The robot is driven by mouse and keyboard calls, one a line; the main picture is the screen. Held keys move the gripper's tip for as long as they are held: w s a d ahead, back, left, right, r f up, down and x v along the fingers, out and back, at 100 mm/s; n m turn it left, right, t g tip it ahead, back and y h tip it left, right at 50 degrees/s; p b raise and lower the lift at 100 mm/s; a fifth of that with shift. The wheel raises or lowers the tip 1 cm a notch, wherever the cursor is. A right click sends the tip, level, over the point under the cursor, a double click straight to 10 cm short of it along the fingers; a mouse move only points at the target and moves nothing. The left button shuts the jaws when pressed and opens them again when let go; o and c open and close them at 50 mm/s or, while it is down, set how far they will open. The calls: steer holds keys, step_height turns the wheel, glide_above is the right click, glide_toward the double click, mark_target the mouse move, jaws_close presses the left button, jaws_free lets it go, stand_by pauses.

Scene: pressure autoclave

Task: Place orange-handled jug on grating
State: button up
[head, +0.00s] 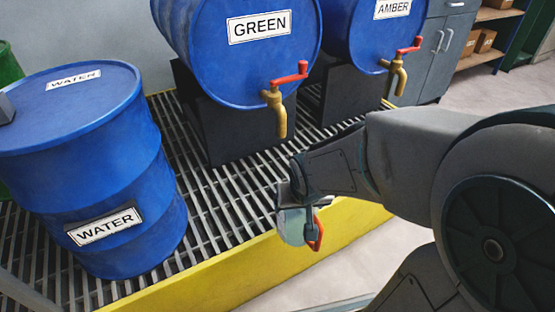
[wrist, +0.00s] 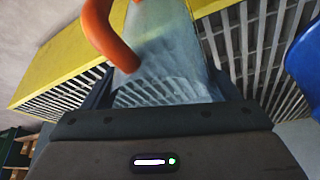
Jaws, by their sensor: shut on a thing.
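The jug (head: 291,226) is a clear, pale vessel with an orange-red handle (head: 316,235). My gripper (head: 297,195) is shut on it in the head view, at the front edge of the grating (head: 215,192). In the wrist view the jug (wrist: 165,60) fills the space between the fingers, its orange handle (wrist: 108,35) at upper left. Grating bars show through its clear wall. The grating is grey metal bars inside a yellow frame (head: 255,257). I cannot tell whether the jug's base touches anything.
A blue WATER barrel (head: 140,190) stands on the grating at left. The GREEN drum (head: 245,60) and AMBER drum (head: 365,35) lie on dark stands behind, with brass taps (head: 279,108) and red levers jutting forward. Bare grating lies between the WATER barrel and the jug.

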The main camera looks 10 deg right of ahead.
steer(key=w+f+p, duration=0.1)
steer(key=w+p, duration=0.1)
steer(key=w, duration=0.6)
steer(key=w+d+f+p, duration=0.1)
steer(key=w+f+p, duration=0.1)
steer(key=w, duration=0.7)
steer(key=shift+w+f, duration=0.15)
steer(key=shift+f, duration=0.25)
steer(key=o, duration=1.2)
